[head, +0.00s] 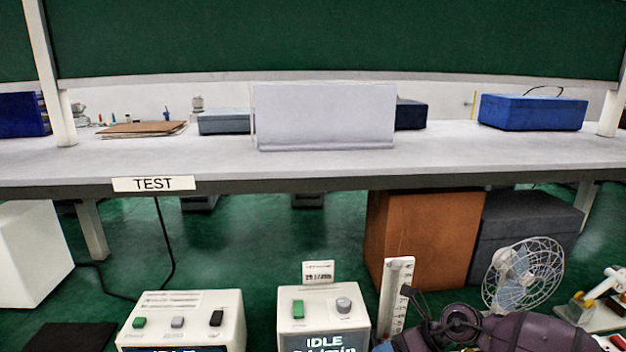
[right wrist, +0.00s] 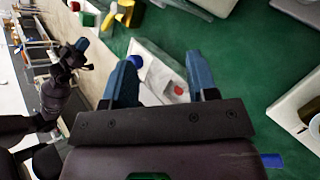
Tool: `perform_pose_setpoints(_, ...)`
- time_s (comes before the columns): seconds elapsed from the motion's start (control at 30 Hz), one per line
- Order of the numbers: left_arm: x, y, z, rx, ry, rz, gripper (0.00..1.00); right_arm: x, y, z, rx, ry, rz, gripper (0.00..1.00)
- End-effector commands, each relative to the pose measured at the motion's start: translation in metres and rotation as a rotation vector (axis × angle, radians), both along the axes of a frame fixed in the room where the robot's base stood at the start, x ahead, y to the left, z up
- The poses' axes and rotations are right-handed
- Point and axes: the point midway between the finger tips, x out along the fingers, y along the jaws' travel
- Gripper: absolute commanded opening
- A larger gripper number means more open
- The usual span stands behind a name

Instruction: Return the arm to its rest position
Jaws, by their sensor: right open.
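My right gripper (right wrist: 163,62) is open in the right wrist view, its two blue fingers apart with nothing held between them. Beyond the fingers lies a white item with a red dot (right wrist: 178,90); I cannot tell what it is. A purple and black arm of mine (head: 500,333) crosses the lower right of the head view, with its gripper not clearly shown. In the right wrist view another of my arms shows at the left, and its blue-tipped end (right wrist: 82,46) is too small to read as open or shut.
Two white pump units, a left one (head: 217,307) and a right one (head: 354,312) whose screen reads IDLE, stand at the bottom. A white scale post (head: 397,275) and a wire fan (head: 524,273) stand close to my arm. A bench labelled TEST (head: 153,184) spans the back.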

Motion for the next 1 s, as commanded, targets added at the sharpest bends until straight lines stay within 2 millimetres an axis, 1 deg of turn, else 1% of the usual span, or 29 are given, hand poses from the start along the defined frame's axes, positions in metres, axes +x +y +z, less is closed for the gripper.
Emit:
perform_pose_setpoints(0.03, -0.001, 0.0, 0.0, 0.0, 0.002, 0.0, 0.0, -0.01, 0.023, 0.005, 0.124, 0.01, -0.051, 0.53)
perform_pose_setpoints(0.1, -0.002, 0.0, -0.001, 0.0, 0.005, 0.002, 0.0, -0.017, 0.047, 0.019, 0.288, 0.023, -0.139, 0.53)
perform_pose_setpoints(0.2, -0.003, 0.0, -0.002, 0.0, 0.006, 0.002, 0.0, -0.025, 0.068, 0.039, 0.512, 0.058, -0.287, 0.53)
perform_pose_setpoints(0.3, -0.003, 0.0, -0.002, 0.0, 0.006, 0.002, 0.0, -0.029, 0.075, 0.059, 0.719, 0.108, -0.458, 0.53)
perform_pose_setpoints(0.37, -0.003, 0.0, -0.002, 0.0, 0.006, 0.002, 0.0, -0.031, 0.073, 0.07, 0.833, 0.142, -0.57, 0.53)
perform_pose_setpoints(0.47, -0.003, 0.0, -0.001, 0.0, 0.006, 0.002, 0.0, -0.033, 0.06, 0.081, 1.008, 0.214, -0.772, 0.53)
perform_pose_setpoints(0.5, -0.003, 0.0, -0.001, 0.0, 0.005, 0.002, 0.0, -0.035, 0.052, 0.084, 1.071, 0.244, -0.857, 0.53)
perform_pose_setpoints(0.57, -0.002, 0.0, -0.001, 0.0, 0.004, 0.002, 0.0, -0.038, 0.038, 0.085, 1.16, 0.294, -0.988, 0.53)
perform_pose_setpoints(0.67, -0.001, 0.0, 0.0, 0.0, 0.002, 0.0, 0.0, -0.047, 0.012, 0.081, 1.287, 0.385, -1.216, 0.53)
perform_pose_setpoints(0.77, 0.0, 0.0, 0.0, 0.0, 0.0, 0.0, 0.0, -0.062, -0.017, 0.069, 1.387, 0.486, -1.454, 0.53)
perform_pose_setpoints(0.8, 0.001, 0.0, 0.0, 0.0, -0.001, 0.0, 0.0, -0.07, -0.029, 0.063, 1.418, 0.528, -1.551, 0.53)
perform_pose_setpoints(0.87, 0.001, 0.0, 0.001, 0.0, -0.002, 0.0, 0.0, -0.085, -0.046, 0.052, 1.457, 0.593, -1.699, 0.53)
perform_pose_setpoints(0.9, 0.002, 0.0, 0.001, -0.001, -0.003, -0.001, 0.0, -0.096, -0.056, 0.045, 1.478, 0.641, -1.799, 0.53)
perform_pose_setpoints(0.97, 0.002, 0.0, 0.001, -0.001, -0.004, -0.001, 0.0, -0.115, -0.071, 0.033, 1.497, 0.712, -1.947, 0.53)
perform_pose_setpoints(1.0, 0.002, 0.0, 0.001, 0.0, -0.005, -0.002, 0.0, -0.13, -0.08, 0.025, 1.504, 0.761, -2.047, 0.53)
